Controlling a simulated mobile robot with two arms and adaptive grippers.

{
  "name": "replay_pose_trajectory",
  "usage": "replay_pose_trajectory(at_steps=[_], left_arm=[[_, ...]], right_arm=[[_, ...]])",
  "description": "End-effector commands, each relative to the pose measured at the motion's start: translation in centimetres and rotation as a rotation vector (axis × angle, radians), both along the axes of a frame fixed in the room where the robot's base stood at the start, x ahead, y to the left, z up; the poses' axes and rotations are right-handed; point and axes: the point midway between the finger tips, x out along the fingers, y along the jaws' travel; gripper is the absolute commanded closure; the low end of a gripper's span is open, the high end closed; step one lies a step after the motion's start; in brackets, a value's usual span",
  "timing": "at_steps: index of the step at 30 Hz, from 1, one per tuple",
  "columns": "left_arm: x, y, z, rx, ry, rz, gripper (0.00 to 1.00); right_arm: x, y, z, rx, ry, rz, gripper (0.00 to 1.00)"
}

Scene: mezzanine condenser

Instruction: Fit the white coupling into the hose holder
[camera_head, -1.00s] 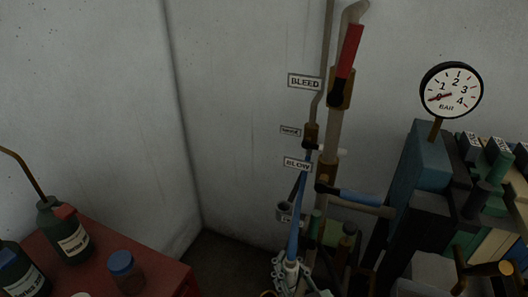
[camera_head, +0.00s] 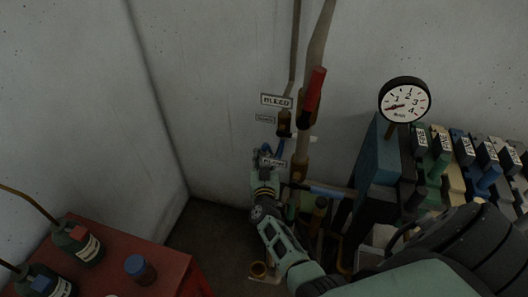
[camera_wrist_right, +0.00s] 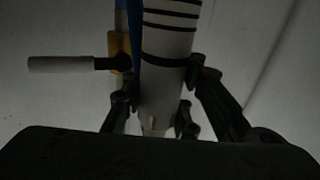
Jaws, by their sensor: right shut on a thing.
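In the right wrist view a white coupling (camera_wrist_right: 167,40) with several dark rings stands nearly upright, its lower end tapering. My right gripper (camera_wrist_right: 155,98) is shut on it, with a dark finger on either side. The coupling is mostly hidden by the gripper there. I cannot make out the hose holder; the area behind my gripper is covered. My left gripper is not in view.
A red-handled valve (camera_head: 312,96) and the BLEED label (camera_head: 277,100) are above. A pressure gauge (camera_head: 405,100) stands on the blue block at right. A red cabinet (camera_head: 160,262) with bottles is at lower left. In the wrist view, a pale lever (camera_wrist_right: 60,64) sticks out left of the coupling.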

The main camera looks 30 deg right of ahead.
Motion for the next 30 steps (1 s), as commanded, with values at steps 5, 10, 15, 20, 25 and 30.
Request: replay_pose_trajectory(at_steps=[5, 10, 15, 20, 25, 30], left_arm=[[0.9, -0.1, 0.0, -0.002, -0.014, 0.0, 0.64], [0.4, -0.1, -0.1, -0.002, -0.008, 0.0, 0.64], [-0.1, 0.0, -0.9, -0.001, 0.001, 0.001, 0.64], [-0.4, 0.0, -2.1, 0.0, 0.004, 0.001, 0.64], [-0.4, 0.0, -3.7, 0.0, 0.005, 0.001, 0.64], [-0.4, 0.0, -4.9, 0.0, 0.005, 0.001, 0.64]], right_arm=[[0.0, 0.0, 0.1, -0.002, -0.003, 0.0, 1.0], [0.1, -0.1, 0.1, -0.004, -0.007, -0.006, 1.0], [0.1, -0.1, -0.7, -0.006, -0.007, -0.008, 1.0], [0.1, -0.1, -2.1, -0.006, -0.007, -0.008, 1.0], [0.1, -0.1, -3.8, -0.005, -0.007, -0.008, 1.0], [0.1, -0.1, -5.2, -0.006, -0.007, -0.008, 1.0]])
